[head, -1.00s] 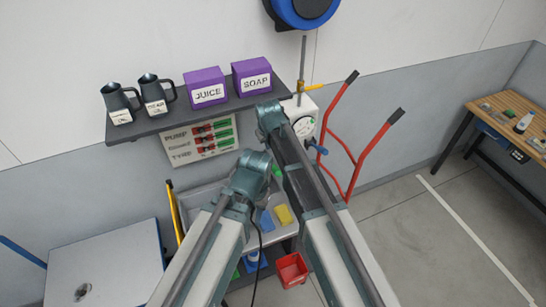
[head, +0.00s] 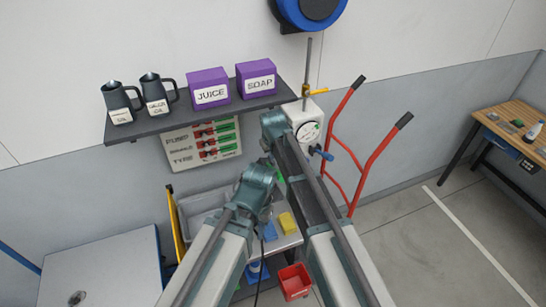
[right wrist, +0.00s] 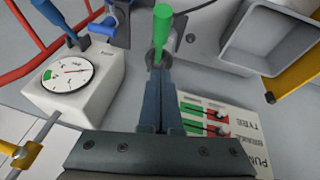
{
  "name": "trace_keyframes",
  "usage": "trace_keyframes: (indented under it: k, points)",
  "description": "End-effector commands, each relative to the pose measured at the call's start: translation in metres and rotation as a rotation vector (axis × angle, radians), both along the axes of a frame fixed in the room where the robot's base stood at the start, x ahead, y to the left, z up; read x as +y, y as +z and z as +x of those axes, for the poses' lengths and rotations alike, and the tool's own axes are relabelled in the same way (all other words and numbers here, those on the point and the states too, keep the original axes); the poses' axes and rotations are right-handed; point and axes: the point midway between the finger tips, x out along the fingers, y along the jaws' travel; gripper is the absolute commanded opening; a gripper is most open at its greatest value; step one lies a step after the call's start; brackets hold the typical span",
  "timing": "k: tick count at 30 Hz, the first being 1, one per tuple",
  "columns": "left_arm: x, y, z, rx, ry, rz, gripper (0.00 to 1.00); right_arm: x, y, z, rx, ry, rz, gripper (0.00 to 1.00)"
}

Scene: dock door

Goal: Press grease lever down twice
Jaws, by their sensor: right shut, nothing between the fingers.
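A lever with a green handle (right wrist: 161,28) stands just beyond the fingertips of my right gripper (right wrist: 160,72) in the right wrist view. The gripper is shut and empty; I cannot tell whether it touches the lever. In the head view only a bit of green (head: 281,172) shows between my arms. A blue handle (head: 323,153) sticks out by a white box with a round dial (head: 308,131); it also shows in the right wrist view (right wrist: 52,14). No readable label tells which lever is for grease. My left gripper's fingers are not visible.
A sign (head: 206,145) hangs below. A grey basin (head: 198,207), a red bin (head: 294,279) and a red hand truck (head: 364,166) stand near. Floor is open at right.

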Motion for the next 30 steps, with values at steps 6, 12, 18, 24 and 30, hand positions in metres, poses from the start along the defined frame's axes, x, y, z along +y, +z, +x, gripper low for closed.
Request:
trace_keyframes:
  k: [6, 12, 18, 24, 30]
  points:
    - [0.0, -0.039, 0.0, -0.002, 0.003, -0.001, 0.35, 0.0, -0.039, 0.014, 0.0, -0.001, 0.0, 0.0]
    - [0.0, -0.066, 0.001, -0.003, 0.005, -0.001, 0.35, -0.006, -0.066, 0.012, 0.0, -0.002, 0.001, 0.0]
    - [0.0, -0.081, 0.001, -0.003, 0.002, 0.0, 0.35, -0.013, -0.081, 0.006, 0.0, -0.001, 0.0, 0.0]
    - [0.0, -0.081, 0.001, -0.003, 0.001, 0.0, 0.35, -0.014, -0.08, 0.006, 0.0, 0.0, 0.0, 0.0]
    - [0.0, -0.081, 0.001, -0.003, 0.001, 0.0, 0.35, -0.014, -0.081, 0.005, -0.001, -0.001, 0.001, 0.0]
